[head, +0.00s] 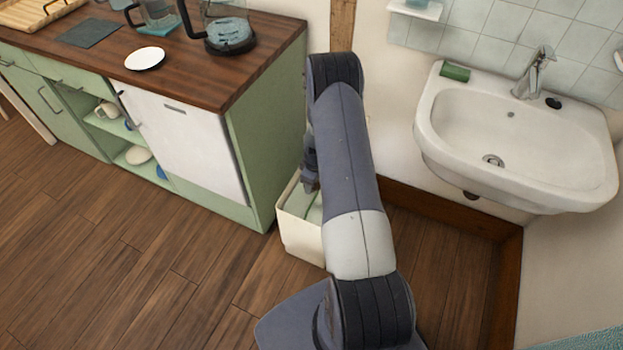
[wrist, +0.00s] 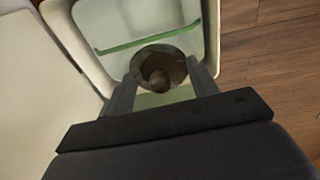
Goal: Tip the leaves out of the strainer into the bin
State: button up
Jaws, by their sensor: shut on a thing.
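My gripper (wrist: 163,82) points down over the bin, its two fingers on either side of the strainer (wrist: 147,52). It is shut on the strainer, a small round dark-rimmed thing. A brown lump (wrist: 158,78), which looks like the leaves, shows inside the ring. I cannot tell how far the strainer is tilted. The white bin (wrist: 68,36) is below, with a pale inside and a green strip (wrist: 150,38) across it. In the head view the bin (head: 301,228) stands on the floor beside the green cabinet. My arm hides part of the bin and the strainer there.
The green cabinet (head: 262,150) with a dark wooden top (head: 185,75) stands just left of the bin. A glass jug (head: 228,30) and a white saucer (head: 145,58) are on top. A white sink (head: 520,140) hangs at right. The floor (head: 150,270) in front is clear.

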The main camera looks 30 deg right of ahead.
jog(key=shift+a+r, duration=0.1)
jog(key=shift+a, duration=0.05)
jog(key=shift+f+h+b, duration=0.3)
jog(key=shift+h+b, duration=0.1)
jog(key=shift+b, duration=0.2)
jog(key=shift+h+b, duration=0.3)
jog(key=shift+b, duration=0.4)
jog(key=h+b, duration=0.1)
jog(key=b, duration=0.2)
jog(key=h+b, duration=0.1)
jog(key=b, duration=0.2)
jog(key=h+b, duration=0.1)
jog(key=b, duration=0.3)
jog(key=shift+a+f+g+h, duration=0.1)
jog(key=shift+a+g+h, duration=0.15)
jog(key=shift+g+h, duration=0.05)
jog(key=h+b, duration=0.1)
jog(key=b, duration=0.1)
jog(key=shift+w+b, duration=0.1)
jog(key=shift+b, duration=0.2)
